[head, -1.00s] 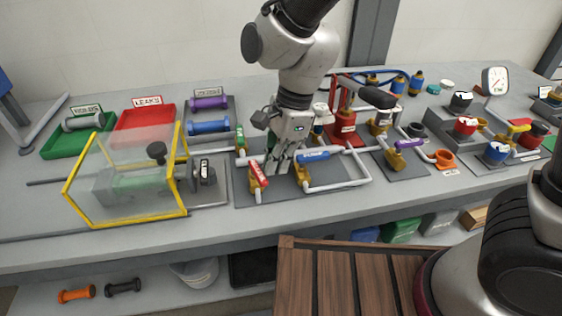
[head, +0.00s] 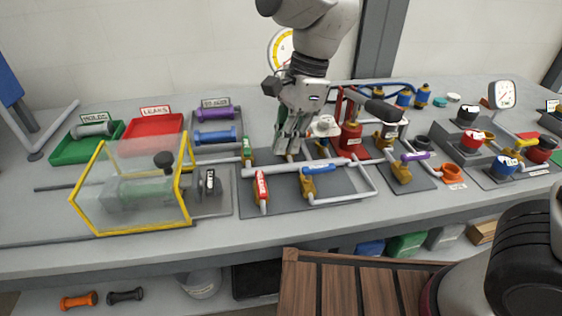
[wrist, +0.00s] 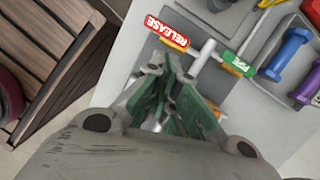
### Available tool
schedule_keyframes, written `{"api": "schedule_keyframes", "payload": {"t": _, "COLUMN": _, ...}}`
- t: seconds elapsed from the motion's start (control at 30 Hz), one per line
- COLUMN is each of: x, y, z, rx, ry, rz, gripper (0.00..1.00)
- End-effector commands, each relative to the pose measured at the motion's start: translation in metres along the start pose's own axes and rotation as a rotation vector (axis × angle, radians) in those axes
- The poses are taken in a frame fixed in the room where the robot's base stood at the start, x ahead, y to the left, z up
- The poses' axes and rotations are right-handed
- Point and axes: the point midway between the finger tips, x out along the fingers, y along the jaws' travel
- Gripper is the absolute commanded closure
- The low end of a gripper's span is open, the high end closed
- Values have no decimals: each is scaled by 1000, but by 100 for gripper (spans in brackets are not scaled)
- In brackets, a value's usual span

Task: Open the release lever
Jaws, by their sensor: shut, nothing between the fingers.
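The release lever (head: 261,187) is a red handle with a white label on a pipe, at the left front of the grey pipe plate. In the head view it points nearly straight toward the front. In the wrist view the red lever (wrist: 171,31), marked RELEASE, lies near the top with a yellow valve part beside it. My gripper (head: 291,150) is shut and empty, above the back of the plate, behind and right of the lever, apart from it. Its green-padded fingers (wrist: 168,82) show in the wrist view, below the lever.
A green PIPE lever (head: 247,151) stands behind the red one, and a blue lever (head: 320,168) is on its right. A yellow-framed clear guard (head: 130,190) stands to the left. A red pump (head: 350,135) stands right of my gripper. The bench front strip is clear.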

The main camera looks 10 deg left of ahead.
Motion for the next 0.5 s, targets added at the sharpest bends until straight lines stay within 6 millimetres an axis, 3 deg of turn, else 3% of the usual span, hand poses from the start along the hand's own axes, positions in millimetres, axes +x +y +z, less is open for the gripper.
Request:
{"api": "schedule_keyframes", "payload": {"t": 0.2, "x": -33, "y": 0, "z": -1, "rx": 0, "ry": 1, "rz": -1, "gripper": 100}}
{"api": "schedule_keyframes", "payload": {"t": 0.5, "x": -41, "y": 1, "z": -1, "rx": 1, "ry": 2, "rz": 2, "gripper": 100}}
